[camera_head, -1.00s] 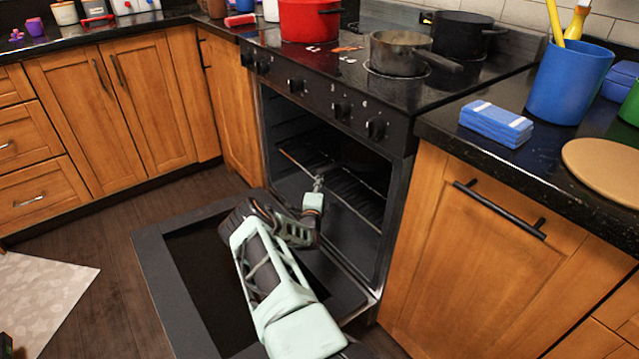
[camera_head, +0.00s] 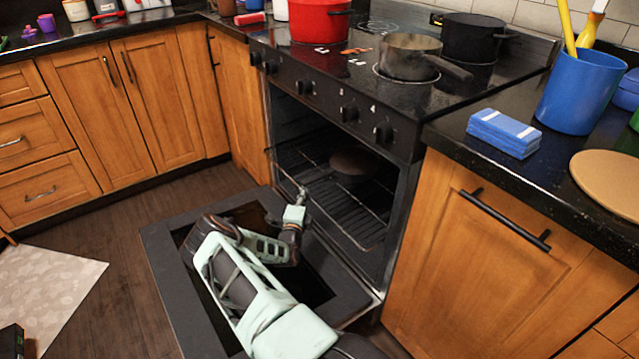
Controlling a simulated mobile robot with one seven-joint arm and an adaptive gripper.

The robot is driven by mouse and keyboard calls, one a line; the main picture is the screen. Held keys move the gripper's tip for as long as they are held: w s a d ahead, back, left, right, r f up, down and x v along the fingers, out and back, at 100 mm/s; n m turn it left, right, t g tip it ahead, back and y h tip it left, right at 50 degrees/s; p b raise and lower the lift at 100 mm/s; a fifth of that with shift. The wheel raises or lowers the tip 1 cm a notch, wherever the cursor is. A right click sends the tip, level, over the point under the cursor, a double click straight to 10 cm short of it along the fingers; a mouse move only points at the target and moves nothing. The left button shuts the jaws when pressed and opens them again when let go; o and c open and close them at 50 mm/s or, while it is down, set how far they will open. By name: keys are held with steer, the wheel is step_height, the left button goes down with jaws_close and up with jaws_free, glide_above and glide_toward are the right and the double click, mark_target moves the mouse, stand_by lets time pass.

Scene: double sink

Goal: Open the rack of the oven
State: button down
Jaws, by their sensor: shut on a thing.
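The oven (camera_head: 402,148) stands with its door (camera_head: 165,255) folded down flat in front of it. The wire rack (camera_head: 335,205) sticks partly out of the oven opening, its front edge over the inner part of the door. A dark round pan (camera_head: 353,163) sits on the rack toward the back. My gripper (camera_head: 302,192) is at the front edge of the rack, left of its middle, and is shut on it. The fingers are small and partly hidden. My arm reaches up to the rack from the lower middle, over the open door.
Wooden cabinets with dark handles flank the oven on both sides. A red pot (camera_head: 319,20), a grey saucepan (camera_head: 408,58) and a black pot (camera_head: 470,37) stand on the stove top. The floor (camera_head: 120,215) left of the door is clear.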

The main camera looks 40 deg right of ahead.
steer(key=w+a, duration=0.1)
steer(key=a, duration=1.4)
steer(key=shift+w+a, duration=0.35)
steer(key=shift+a, duration=0.05)
steer(key=c, duration=2.3)
jaws_free()
steer(key=shift+a, duration=0.1)
steer(key=v, duration=1.2)
steer(key=shift+w+r, duration=0.1)
steer(key=shift+r, duration=0.05)
